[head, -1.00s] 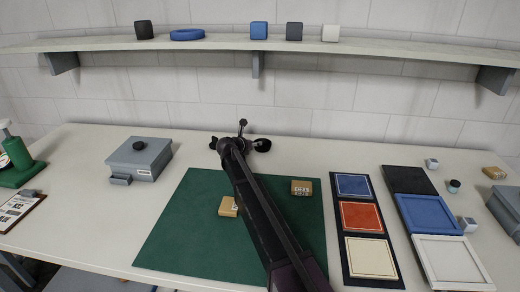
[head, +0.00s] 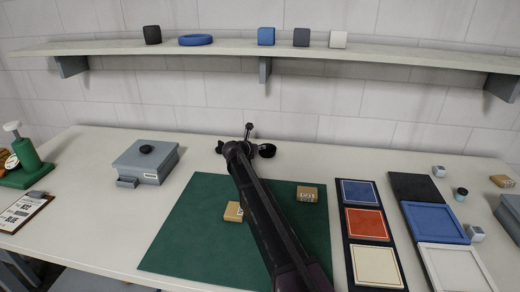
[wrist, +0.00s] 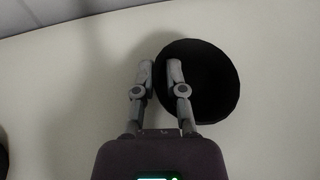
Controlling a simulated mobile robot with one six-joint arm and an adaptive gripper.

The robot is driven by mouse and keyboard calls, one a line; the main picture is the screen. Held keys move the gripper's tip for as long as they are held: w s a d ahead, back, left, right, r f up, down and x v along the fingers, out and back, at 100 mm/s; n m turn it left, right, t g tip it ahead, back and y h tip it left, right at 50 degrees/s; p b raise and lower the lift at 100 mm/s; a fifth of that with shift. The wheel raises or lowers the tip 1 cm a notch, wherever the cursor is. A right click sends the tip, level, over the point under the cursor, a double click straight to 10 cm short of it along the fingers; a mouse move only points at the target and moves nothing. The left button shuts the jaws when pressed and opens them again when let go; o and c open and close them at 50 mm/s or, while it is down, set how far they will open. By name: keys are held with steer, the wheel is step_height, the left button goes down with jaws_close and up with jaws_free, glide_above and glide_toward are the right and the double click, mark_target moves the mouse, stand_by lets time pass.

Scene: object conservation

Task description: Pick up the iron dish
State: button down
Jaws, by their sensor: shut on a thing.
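The iron dish (wrist: 212,85) is a round, black, shallow dish in the wrist view, just right of centre. My gripper (wrist: 160,72) is shut on its left rim, with one finger over the inside and the other outside. In the head view my gripper (head: 240,147) is at the back of the table, mostly hidden by my arm. A small dark round shape beside it there looks like the dish (head: 268,151). I cannot tell whether the dish touches the table.
A green mat (head: 190,235) with small wooden blocks (head: 307,194) lies under my arm. A grey lidded box (head: 146,163) stands left. Colored tiles (head: 364,223) and trays (head: 436,222) lie right. A shelf (head: 380,56) with blocks and a blue ring (head: 195,40) runs along the wall.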

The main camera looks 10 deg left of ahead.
steer(key=shift+r+p, duration=1.55)
steer(key=shift+r, duration=0.2)
steer(key=s+d, duration=0.2)
steer(key=s, duration=0.3)
steer(key=s+d, duration=0.2)
steer(key=s, duration=0.3)
steer(key=s+d+r+p, duration=0.1)
steer(key=s, duration=0.4)
steer(key=shift+d, duration=0.4)
